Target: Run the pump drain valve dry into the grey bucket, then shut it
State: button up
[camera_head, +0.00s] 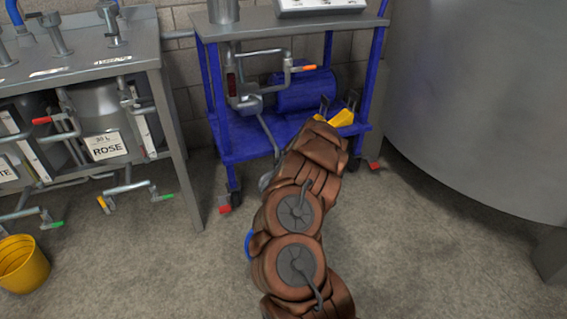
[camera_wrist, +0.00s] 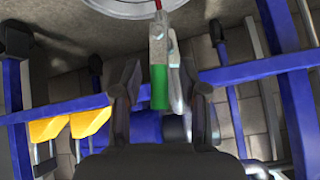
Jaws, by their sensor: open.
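A green handle (camera_wrist: 159,87) on a metal valve fitting (camera_wrist: 158,48) shows in the wrist view, between the spread fingers of my gripper (camera_wrist: 164,92). My gripper is open; I cannot tell whether a finger touches the handle. A pale grey round rim (camera_wrist: 128,16), which looks like the grey bucket, is cut off by the top edge beyond the valve. Its inside is mostly out of view. In the head view my arm reaches to the blue pump cart (camera_head: 240,148) and hides the green handle and the bucket. No liquid flow is visible.
The cart carries a blue pump motor (camera_head: 305,92) and an orange-handled valve (camera_head: 303,68). Yellow blocks (camera_wrist: 80,125) sit left of my gripper. A steel tank (camera_head: 480,100) stands at right. A bench (camera_head: 80,65) and a yellow bucket (camera_head: 22,265) are at left. Floor between is clear.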

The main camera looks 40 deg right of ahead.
jog(key=v, duration=1.2)
dwell(0.3)
dwell(0.5)
